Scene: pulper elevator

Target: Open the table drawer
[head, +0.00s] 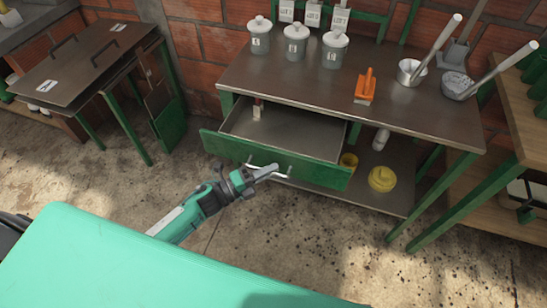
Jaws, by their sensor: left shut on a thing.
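The table (410,113) has a dark metal top and green legs. Its green-fronted drawer (310,170) is pulled out below the left part of the top, and its grey metal inside shows. A small thing with a red and a pale part (257,109) is in the drawer near the back. A pale bar handle (282,175) is on the drawer front. My left gripper (264,172) is at the handle, shut on it, with the arm coming up from the lower left. My right gripper is not in view.
On the top stand several lidded grey canisters (296,43), an orange tool (366,87) and long-handled pans (411,72). Yellow containers (382,178) stand on the lower shelf. A darker table (85,62) stands left, a wooden one (520,100) right. Floor in front is clear.

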